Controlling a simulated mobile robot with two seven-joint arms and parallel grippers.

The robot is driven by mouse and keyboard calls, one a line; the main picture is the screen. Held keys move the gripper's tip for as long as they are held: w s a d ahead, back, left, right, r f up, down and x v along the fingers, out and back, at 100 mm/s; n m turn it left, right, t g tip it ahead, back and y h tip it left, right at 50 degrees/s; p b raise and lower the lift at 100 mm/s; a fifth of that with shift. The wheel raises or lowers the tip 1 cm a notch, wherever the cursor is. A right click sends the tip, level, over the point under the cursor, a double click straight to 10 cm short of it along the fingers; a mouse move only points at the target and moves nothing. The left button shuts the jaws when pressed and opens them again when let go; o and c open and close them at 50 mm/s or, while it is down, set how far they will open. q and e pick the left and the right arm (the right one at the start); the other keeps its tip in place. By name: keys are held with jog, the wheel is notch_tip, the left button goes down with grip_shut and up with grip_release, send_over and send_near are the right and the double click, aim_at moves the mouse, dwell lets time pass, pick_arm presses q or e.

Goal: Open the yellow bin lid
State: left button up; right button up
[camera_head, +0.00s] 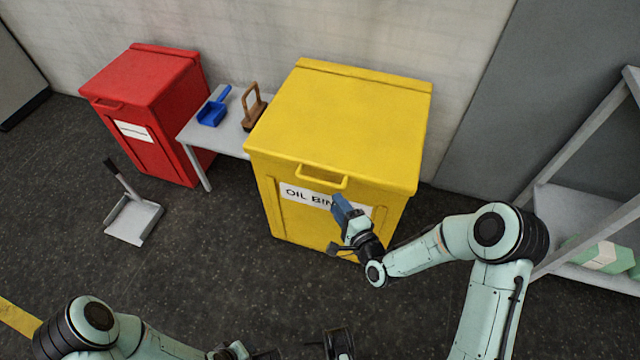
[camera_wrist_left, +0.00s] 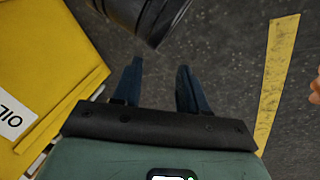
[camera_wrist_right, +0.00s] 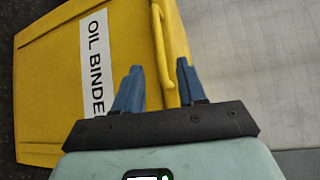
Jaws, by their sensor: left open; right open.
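The yellow bin (camera_head: 335,215) stands against the wall with its lid (camera_head: 345,115) closed. A yellow handle (camera_head: 320,180) sticks out at the lid's front edge, above the white "OIL BIN..." label. My right gripper (camera_head: 342,205) is open, just below and right of the handle, in front of the label. In the right wrist view the blue fingers (camera_wrist_right: 160,68) point toward the bin's front, and the handle (camera_wrist_right: 158,45) lies ahead of and partly between them; contact cannot be told. My left gripper (camera_wrist_left: 155,75) is open and empty, over the floor beside the bin.
A red bin (camera_head: 145,85) stands at the left. Between the bins, a small grey table (camera_head: 228,130) holds a blue scoop (camera_head: 214,108) and a brown brush (camera_head: 254,107). A dustpan (camera_head: 133,218) lies on the floor. A metal shelf (camera_head: 590,215) stands at the right.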

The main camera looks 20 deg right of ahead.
aim_at(320, 181)
pick_arm(q)
jog(key=shift+s+a+f+b, duration=0.1)
jog(key=shift+a+f+b, duration=0.2)
jog(key=shift+f, duration=0.3)
jog(key=shift+s+a+f+b, duration=0.1)
jog(key=shift+a+f+b, duration=0.05)
jog(key=shift+f+b, duration=0.35)
jog(key=shift+s+a+f+b, duration=0.1)
jog(key=shift+a+f+b, duration=0.2)
jog(key=shift+f, duration=0.35)
pick_arm(e)
jog(key=shift+x, duration=5.55)
grip_shut()
